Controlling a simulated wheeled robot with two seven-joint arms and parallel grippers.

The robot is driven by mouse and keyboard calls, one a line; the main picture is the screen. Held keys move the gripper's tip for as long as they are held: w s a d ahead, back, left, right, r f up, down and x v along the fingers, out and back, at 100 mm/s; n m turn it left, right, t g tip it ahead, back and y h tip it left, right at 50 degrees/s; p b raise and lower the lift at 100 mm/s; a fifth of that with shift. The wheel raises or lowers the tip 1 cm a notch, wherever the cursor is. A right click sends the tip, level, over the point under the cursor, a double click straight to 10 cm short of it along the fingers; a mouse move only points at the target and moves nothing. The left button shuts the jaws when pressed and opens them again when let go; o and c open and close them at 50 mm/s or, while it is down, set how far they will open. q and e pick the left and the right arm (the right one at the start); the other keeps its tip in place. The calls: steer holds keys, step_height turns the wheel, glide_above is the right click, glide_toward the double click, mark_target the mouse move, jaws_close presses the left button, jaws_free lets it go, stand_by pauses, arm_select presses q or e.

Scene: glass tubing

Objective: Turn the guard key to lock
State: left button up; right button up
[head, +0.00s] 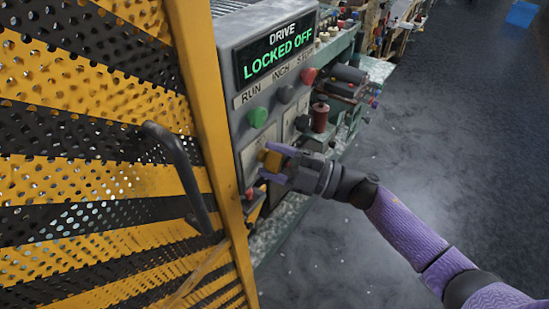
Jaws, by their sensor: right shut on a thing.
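The guard key (269,159), with a yellow-orange head, sits on the front of the grey control box (239,103), below the green RUN button. My right gripper (271,165) is shut on the key's head, its fingers on either side of it. The key's shaft and slot are hidden behind the fingers. The display (277,49) on the box reads "DRIVE LOCKED OFF" in lit letters. My left gripper is not in view.
A yellow and black striped perforated guard (90,150) with a dark handle (180,170) fills the left. The box carries a green button (258,117), a dark button (286,94) and a red button (308,76). Machinery and benches stand behind; the floor at right is clear.

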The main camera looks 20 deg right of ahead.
steer(key=n, duration=0.2)
steer(key=n+g+h+p, duration=0.1)
steer(key=n, duration=0.2)
steer(key=shift+n+g, duration=0.3)
stand_by(0.5)
steer(key=o, duration=1.3)
steer(key=v, duration=1)
steer(key=shift+r, duration=0.15)
